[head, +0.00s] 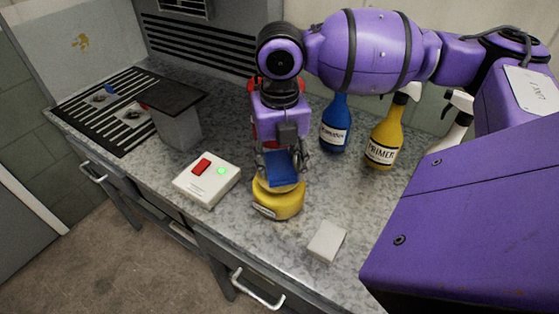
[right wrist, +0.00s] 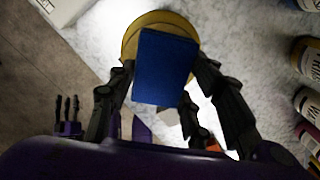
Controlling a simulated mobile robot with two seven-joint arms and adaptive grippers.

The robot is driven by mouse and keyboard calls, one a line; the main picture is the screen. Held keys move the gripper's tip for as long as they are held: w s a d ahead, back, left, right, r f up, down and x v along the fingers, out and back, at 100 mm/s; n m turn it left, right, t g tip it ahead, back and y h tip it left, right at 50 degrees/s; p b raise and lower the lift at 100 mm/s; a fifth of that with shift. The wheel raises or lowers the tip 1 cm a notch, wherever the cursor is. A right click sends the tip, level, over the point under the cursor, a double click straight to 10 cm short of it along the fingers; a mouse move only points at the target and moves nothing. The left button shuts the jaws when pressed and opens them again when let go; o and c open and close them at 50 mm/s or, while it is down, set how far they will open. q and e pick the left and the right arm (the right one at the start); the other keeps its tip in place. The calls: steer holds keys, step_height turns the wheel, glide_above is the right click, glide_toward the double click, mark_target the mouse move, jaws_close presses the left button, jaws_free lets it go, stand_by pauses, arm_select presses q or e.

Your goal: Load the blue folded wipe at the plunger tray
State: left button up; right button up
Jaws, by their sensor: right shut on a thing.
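The blue folded wipe (head: 282,167) is a flat blue square between the fingers of my right gripper (head: 284,160), which is shut on it. The plunger tray (head: 278,204) is a round yellow can with a label, standing on the counter directly below the gripper. In the right wrist view the wipe (right wrist: 165,68) lies between the two dark fingers of the gripper (right wrist: 166,85) and covers much of the yellow round top (right wrist: 130,40). I cannot tell whether the wipe touches the tray.
A white box (head: 207,180) with a red switch and lit green lamp stands left of the tray. A small pale block (head: 327,241) lies at front right. Blue (head: 335,128) and yellow primer (head: 384,138) bottles stand behind. A slotted grille (head: 125,115) is at left.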

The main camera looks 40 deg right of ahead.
mark_target(280, 165)
arm_select(q)
steer(key=shift+a+f, duration=0.1)
arm_select(e)
steer(key=shift+f, duration=0.8)
stand_by(0.8)
steer(key=shift+r+p, duration=2.1)
steer(key=shift+r, duration=1.45)
arm_select(q)
steer(key=w+r+t, duration=0.1)
steer(key=w+r, duration=0.5)
steer(key=r, duration=0.2)
steer(key=shift+t, duration=0.4)
steer(key=shift+s+f, duration=0.1)
